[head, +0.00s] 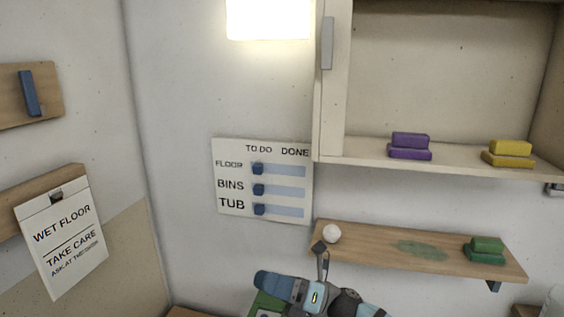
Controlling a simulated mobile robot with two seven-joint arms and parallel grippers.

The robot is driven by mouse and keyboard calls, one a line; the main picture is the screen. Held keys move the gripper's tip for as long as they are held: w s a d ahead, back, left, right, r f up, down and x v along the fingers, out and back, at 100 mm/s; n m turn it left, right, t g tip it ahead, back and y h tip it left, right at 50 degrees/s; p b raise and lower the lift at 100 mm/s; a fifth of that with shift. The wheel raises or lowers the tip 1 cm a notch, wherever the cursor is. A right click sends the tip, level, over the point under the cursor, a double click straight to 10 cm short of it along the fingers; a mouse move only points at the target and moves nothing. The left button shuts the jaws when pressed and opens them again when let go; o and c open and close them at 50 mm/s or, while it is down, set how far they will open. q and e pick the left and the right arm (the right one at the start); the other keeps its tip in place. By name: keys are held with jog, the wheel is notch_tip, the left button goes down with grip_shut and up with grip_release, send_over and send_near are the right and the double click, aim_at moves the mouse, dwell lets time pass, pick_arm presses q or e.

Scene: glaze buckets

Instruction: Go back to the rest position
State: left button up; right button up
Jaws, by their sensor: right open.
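My right gripper (320,251) rises from the bottom middle of the head view, with my arm below it. A grey finger with a dark square tip points up, just below the left end of the wooden wall shelf (370,242). The gripper is open, and no object shows in it. Whether its tip touches the shelf I cannot tell. My left gripper is not in view.
A white ball (332,233) and a green block-shaped thing (485,250) sit on the shelf, with a green stain between them. The cupboard above holds purple (410,147) and yellow (509,154) ones. A task board (262,220) hangs left of the shelf.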

jog(key=s+d+f+m+t+h, duration=0.2)
jog(key=d+f+m+t+h, duration=0.3)
jog(key=m, duration=0.5)
jog(key=s+d+f+m+t+h, duration=0.25)
jog(key=f+m+t, duration=0.35)
jog(key=f+m, duration=0.3)
jog(key=s+d+f+m+t+h, duration=0.1)
jog(key=d+f+m+t+h, duration=0.3)
jog(key=m, duration=0.7)
jog(key=s+d+f+m+g+h, duration=0.2)
jog(key=s+d+f+m+h, duration=0.2)
jog(key=s+f, duration=0.4)
jog(key=s+d+f+m+g+h, duration=0.3)
jog(key=s+d+f+m+h, duration=0.1)
jog(key=s+d+f+m, duration=0.3)
jog(key=s+f+m, duration=0.1)
jog(key=s+f, duration=0.1)
jog(key=s, duration=0.1)
jog(key=shift+f+m, duration=0.15)
jog(key=shift+m, duration=0.15)
jog(key=shift+s+d, duration=0.1)
jog(key=shift+s, duration=0.1)
